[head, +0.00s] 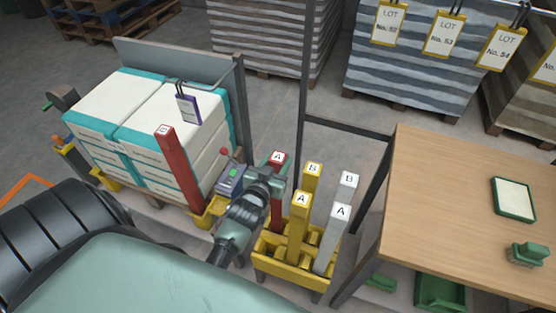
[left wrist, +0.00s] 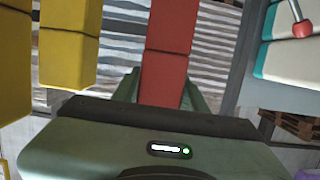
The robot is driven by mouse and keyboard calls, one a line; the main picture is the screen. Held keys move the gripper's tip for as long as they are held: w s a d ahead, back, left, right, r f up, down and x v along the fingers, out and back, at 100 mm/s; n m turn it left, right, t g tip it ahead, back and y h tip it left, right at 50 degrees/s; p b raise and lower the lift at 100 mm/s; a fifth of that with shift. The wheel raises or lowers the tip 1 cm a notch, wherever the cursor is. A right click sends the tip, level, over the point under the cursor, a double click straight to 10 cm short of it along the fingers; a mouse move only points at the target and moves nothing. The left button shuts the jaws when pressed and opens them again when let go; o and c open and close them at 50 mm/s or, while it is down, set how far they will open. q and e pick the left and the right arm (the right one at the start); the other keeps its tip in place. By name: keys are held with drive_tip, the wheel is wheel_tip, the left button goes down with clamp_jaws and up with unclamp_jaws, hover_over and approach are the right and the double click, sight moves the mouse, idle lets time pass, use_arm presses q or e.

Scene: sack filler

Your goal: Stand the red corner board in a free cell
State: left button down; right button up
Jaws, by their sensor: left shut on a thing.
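A red corner board marked A (head: 276,213) is upright in my left gripper (head: 276,182), which is shut on it. It also shows in the left wrist view (left wrist: 168,50), between the fingers. Its lower end is at the back left of the yellow rack with cells (head: 290,276); I cannot tell whether it is inside a cell. Yellow boards marked A (head: 299,230) and B (head: 312,185) and grey boards marked A (head: 332,240) and B (head: 348,190) stand in the rack. Another red board, marked B (head: 180,170), stands at the corner of the sack stack. My right gripper is not in view.
White and teal sacks (head: 175,125) are stacked at the left, with a purple-edged tag (head: 188,108) on top. A small grey box with a green button (head: 230,180) and a red-knobbed lever is close to my left gripper. A wooden table (head: 450,210) stands right of the rack.

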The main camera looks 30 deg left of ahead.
use_arm(q)
drive_tip(key=c, duration=0.7)
unclamp_jaws()
drive_tip(key=shift+s, duration=0.2)
drive_tip(key=v, duration=0.7)
drive_tip(key=shift+s+d+r+b, duration=0.1)
drive_tip(key=shift+s+r+b, duration=0.1)
drive_tip(key=shift+b, duration=0.15)
